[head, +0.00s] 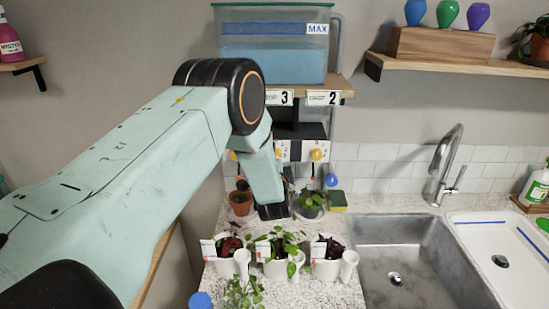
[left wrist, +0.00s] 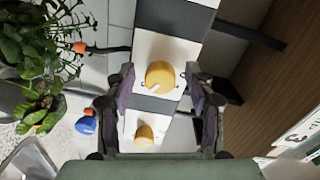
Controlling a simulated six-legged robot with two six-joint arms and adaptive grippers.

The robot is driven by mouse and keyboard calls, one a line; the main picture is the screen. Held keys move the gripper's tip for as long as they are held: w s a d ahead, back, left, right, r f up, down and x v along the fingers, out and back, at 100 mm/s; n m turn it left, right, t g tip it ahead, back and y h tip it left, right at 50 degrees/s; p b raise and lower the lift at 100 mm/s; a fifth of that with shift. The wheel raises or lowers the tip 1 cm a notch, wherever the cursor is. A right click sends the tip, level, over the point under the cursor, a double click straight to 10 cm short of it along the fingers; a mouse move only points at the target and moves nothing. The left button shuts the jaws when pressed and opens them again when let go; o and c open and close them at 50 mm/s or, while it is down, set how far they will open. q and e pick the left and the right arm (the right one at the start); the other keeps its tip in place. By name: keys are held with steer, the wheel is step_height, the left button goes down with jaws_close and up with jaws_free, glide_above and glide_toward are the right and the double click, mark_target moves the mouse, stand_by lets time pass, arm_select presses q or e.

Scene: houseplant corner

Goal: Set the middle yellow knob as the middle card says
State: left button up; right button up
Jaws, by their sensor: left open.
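The middle yellow knob (left wrist: 160,75) sits on a white panel plate between the two fingers of my open left gripper (left wrist: 160,82) in the left wrist view. I see no clear finger contact with it. A pale mark shows near its lower edge. The right yellow knob (head: 316,155) also shows in the left wrist view (left wrist: 144,134). The middle card (head: 279,97) reads 3, and the card to its right (head: 323,97) reads 2. My right gripper is out of view.
A water tank (head: 272,45) stands on the shelf above the panel. A blue knob end (head: 331,180) and potted plants (head: 310,200) are below it. Three white pots (head: 327,268) stand on the counter in front. A sink (head: 410,265) is at right.

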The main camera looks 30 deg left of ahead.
arm_select(q)
steer(key=shift+d+r, duration=0.1)
steer(key=shift+d, duration=0.05)
steer(key=v, duration=1.2)
stand_by(0.5)
